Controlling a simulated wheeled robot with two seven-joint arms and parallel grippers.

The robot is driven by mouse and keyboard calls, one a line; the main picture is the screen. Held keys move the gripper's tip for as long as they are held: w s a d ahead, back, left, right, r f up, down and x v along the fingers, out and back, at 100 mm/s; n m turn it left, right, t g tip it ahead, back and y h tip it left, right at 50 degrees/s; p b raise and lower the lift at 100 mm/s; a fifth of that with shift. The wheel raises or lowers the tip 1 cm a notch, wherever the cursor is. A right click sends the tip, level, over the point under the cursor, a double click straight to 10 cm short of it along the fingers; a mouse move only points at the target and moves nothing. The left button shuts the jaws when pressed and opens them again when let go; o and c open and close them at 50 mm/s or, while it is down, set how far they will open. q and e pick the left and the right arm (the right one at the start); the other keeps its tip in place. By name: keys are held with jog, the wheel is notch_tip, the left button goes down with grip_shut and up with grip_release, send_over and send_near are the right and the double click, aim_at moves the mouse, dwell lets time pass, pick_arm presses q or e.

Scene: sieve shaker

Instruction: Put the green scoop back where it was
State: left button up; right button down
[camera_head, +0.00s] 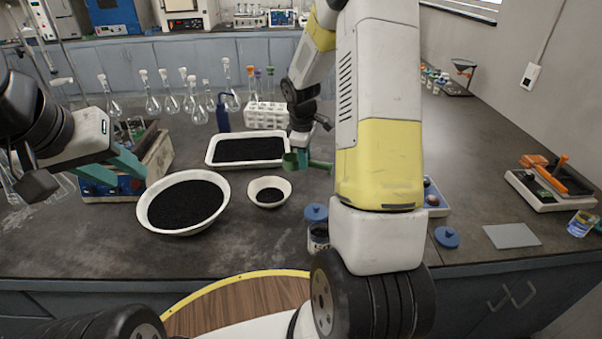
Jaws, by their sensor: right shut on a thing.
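The green scoop (294,161) is held in my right gripper (303,151), above the bench just right of the white tray of black grains (208,158). Its cup is on the left and its handle points right. The scoop is clear of the small white bowl (258,201), which stands below it in the picture and holds black grains. My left gripper (131,180) has its two teal fingers apart and is empty. It is near the left rim of the large white bowl (159,220) of black grains.
Stoppered flasks (190,105) and a white tube rack (264,116) stand behind the tray. A blue device (110,188) is beside my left gripper. My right arm hides part of the bench.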

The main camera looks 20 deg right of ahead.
jog(key=d+f+n, duration=0.1)
jog(key=f, duration=0.2)
jog(key=d+f+n, duration=0.1)
jog(key=f, duration=0.2)
jog(key=w+d+f+n, duration=0.1)
jog(key=d+f, duration=0.1)
jog(key=f, duration=0.1)
jog(key=shift+d+f+n+y, duration=0.1)
jog(key=shift+f+n+y, duration=0.2)
jog(key=shift+n, duration=0.1)
jog(key=c, duration=1.3)
grip_release()
jog(key=shift+f, duration=0.1)
